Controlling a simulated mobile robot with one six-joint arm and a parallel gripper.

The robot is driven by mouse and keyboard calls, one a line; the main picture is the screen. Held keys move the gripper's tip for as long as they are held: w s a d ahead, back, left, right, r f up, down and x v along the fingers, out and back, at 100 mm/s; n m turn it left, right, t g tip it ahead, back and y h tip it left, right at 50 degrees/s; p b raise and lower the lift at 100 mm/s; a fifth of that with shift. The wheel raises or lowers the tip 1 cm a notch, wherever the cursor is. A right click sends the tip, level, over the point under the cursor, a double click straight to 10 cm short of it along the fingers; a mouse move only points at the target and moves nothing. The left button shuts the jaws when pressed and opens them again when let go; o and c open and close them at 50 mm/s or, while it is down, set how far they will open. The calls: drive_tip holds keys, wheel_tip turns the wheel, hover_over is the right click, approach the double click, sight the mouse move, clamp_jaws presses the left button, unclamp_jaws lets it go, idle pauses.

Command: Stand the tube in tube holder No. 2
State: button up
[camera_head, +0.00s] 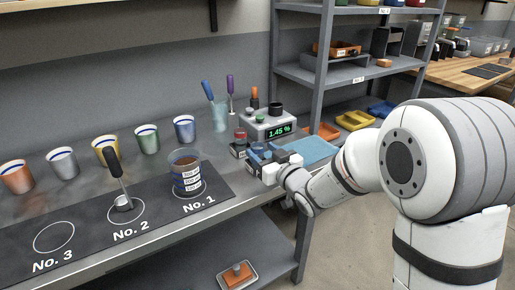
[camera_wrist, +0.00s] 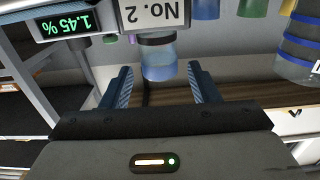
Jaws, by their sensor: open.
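The wrist view is upside down. A clear pale-blue cylinder, apparently the tube (camera_wrist: 160,64), rises from behind this plate and looks upright. It seems to stand in holder No. 2, though its lower end is hidden. My gripper (camera_wrist: 160,68) is open, with one blue finger on each side of the tube in the picture. I see no clear contact. In the head view my gripper (camera_head: 265,160) is beside the dark holders; the tube cannot be made out there.
A meter (camera_head: 268,122) reading 1.45 % stands behind the holders. A beaker of brown contents (camera_head: 186,178) is on mat spot No. 1, a dark-handled tool (camera_head: 115,170) on spot No. 2. Spot No. 3 (camera_head: 54,238) is bare. Several coloured cups line the back. A blue mat (camera_head: 312,149) lies right.

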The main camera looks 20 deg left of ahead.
drive_tip(key=v, duration=0.9)
drive_tip(key=s+d+f+m+g+h, duration=0.1)
drive_tip(key=d+f+m+h, duration=0.15)
drive_tip(key=d+h, duration=0.55)
drive_tip(key=s+d+f+m+g+h, duration=0.15)
drive_tip(key=d+m+h, duration=0.25)
drive_tip(key=d, duration=0.8)
drive_tip(key=s+d+f+m+g, duration=0.1)
drive_tip(key=s+d+g, duration=0.2)
drive_tip(key=s, duration=0.6)
drive_tip(key=s+d+m+g+h, duration=0.1)
drive_tip(key=s+d+m+g, duration=0.1)
drive_tip(key=s+g, duration=0.3)
drive_tip(key=s+d, duration=0.1)
drive_tip(key=s, duration=0.2)
drive_tip(key=shift+s+d+f+h, duration=0.3)
drive_tip(key=shift+s+f, duration=0.05)
drive_tip(key=shift+f, duration=0.05)
wheel_tip(320, 180, up, 21)
drive_tip(key=t+p, duration=0.1)
drive_tip(key=p, duration=1.8)
